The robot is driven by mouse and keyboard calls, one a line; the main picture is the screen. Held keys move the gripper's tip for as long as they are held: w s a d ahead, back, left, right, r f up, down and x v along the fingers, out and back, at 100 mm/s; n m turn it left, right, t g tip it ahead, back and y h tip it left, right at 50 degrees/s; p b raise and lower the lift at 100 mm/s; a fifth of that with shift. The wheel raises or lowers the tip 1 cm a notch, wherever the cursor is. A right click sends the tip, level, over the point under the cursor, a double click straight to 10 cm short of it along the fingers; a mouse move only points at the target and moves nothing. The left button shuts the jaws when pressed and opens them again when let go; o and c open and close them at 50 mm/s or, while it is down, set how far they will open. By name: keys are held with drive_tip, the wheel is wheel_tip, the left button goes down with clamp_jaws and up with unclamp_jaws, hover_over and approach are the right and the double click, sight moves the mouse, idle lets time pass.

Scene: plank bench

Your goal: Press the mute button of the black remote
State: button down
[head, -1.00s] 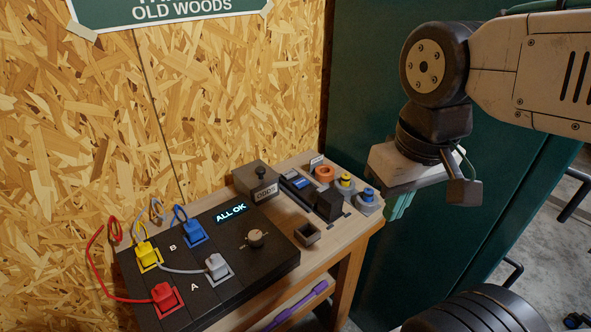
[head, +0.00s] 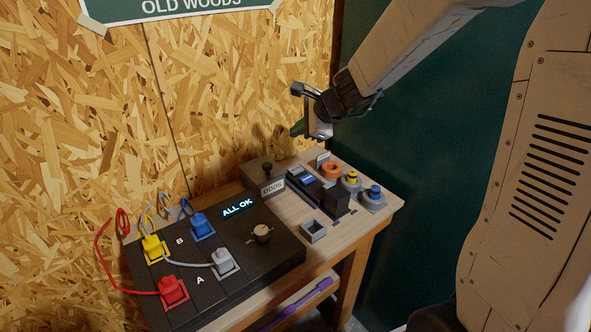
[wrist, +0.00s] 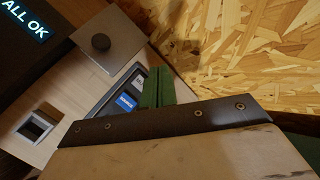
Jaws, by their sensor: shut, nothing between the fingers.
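My gripper (head: 297,130) has green fingers and hangs above the back of the bench, near the board wall. In the wrist view the green fingers (wrist: 158,86) are together and empty. I cannot tell whether they touch anything.
A cable panel (head: 213,262) fills the left. The board wall is close behind.

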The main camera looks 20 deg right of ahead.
sight(299, 171)
drive_tip(key=shift+w+d+f+m, duration=0.5)
drive_tip(key=shift+w+f+m, duration=0.1)
drive_tip(key=shift+w+m, duration=0.1)
drive_tip(key=shift+s+f, duration=0.1)
drive_tip(key=shift+f, duration=4.3)
drive_tip(key=shift+f, duration=0.4)
drive_tip(key=shift+f, duration=0.45)
drive_tip(key=shift+r, duration=0.9)
